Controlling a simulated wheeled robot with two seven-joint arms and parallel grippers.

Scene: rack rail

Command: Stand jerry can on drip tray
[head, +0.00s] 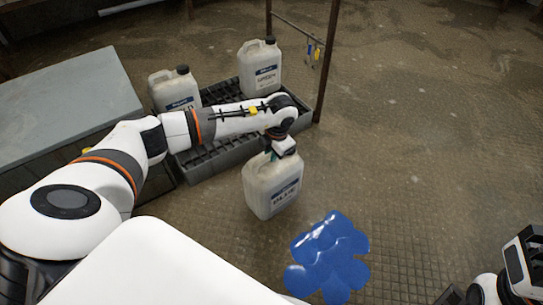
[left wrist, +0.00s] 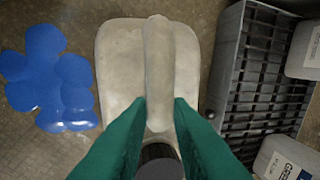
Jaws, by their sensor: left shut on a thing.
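A translucent white jerry can (head: 272,188) labelled BLUE is upright in front of the drip tray. My left gripper (head: 271,155) is shut on its top handle. In the left wrist view, the green fingers (left wrist: 160,108) close on both sides of the handle of the can (left wrist: 120,60), with its dark cap below. I cannot tell if the can's base touches the floor. The grey drip tray (head: 216,156) has a dark grid top and lies behind the can; it shows at right in the left wrist view (left wrist: 228,60). My right gripper's fingers do not show.
Two more jerry cans stand on the tray: one labelled GREEN (head: 260,68) at the back right, another (head: 172,90) at left, partly behind my arm. A blue spill (head: 328,258) lies on the floor in front. A post (head: 325,60) rises by the tray's right end. Floor at right is clear.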

